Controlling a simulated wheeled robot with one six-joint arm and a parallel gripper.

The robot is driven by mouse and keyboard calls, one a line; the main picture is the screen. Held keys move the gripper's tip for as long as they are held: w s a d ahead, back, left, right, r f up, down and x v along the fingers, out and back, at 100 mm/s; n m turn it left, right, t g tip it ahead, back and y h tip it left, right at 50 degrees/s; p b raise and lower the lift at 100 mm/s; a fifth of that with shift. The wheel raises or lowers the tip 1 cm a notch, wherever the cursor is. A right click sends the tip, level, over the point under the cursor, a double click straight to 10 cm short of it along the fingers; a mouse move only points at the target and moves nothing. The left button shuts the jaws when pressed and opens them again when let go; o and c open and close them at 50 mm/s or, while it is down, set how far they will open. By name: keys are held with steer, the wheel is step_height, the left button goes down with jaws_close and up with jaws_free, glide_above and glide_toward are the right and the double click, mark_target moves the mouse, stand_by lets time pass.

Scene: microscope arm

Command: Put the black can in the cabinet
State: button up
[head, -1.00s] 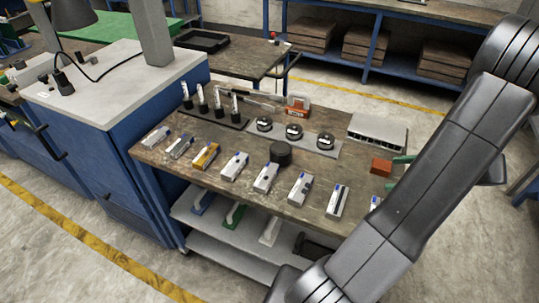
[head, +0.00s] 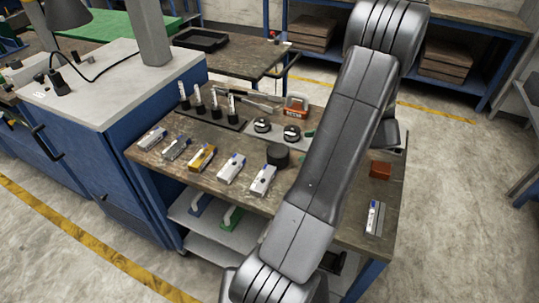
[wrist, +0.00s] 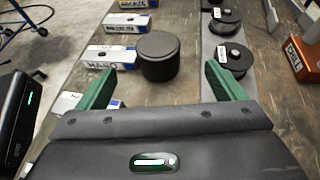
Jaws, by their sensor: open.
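The black can (head: 278,155) is a short dark cylinder standing upright on the brown workbench top (head: 330,232), behind a row of small boxes. In the wrist view the black can (wrist: 158,57) stands ahead of my gripper (wrist: 158,82), roughly between the lines of its two green fingers but beyond their tips. The gripper is open and empty.
Small white boxes (head: 231,168) line the bench's front edge. Black spools (head: 291,133) stand behind the can. An orange-red device (wrist: 302,55) is at the right in the wrist view. A dark rack of upright tools (head: 215,112) is at the back left. Open floor lies in front.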

mark_target(282, 151)
steer(key=x, duration=0.5)
steer(key=shift+a+f+p, duration=0.1)
steer(key=shift+a+p, duration=0.2)
steer(key=shift+p+x, duration=0.7)
steer(key=shift+x, duration=2.05)
steer(key=shift+s, duration=0.15)
steer(key=c, duration=1.3)
steer(key=shift+r+b, duration=0.45)
steer(key=shift+r, duration=4.5)
steer(key=w+m+t+h, duration=0.3)
steer(key=m, duration=0.1)
steer(key=w+f+m+t+h, duration=0.1)
steer(key=w+m+t+h, duration=0.2)
steer(key=m, duration=0.1)
steer(key=w+f+m+t+h, duration=0.1)
steer(key=w+m+t+h, duration=0.2)
steer(key=w+m+t, duration=0.1)
steer(key=shift+d+f, duration=0.2)
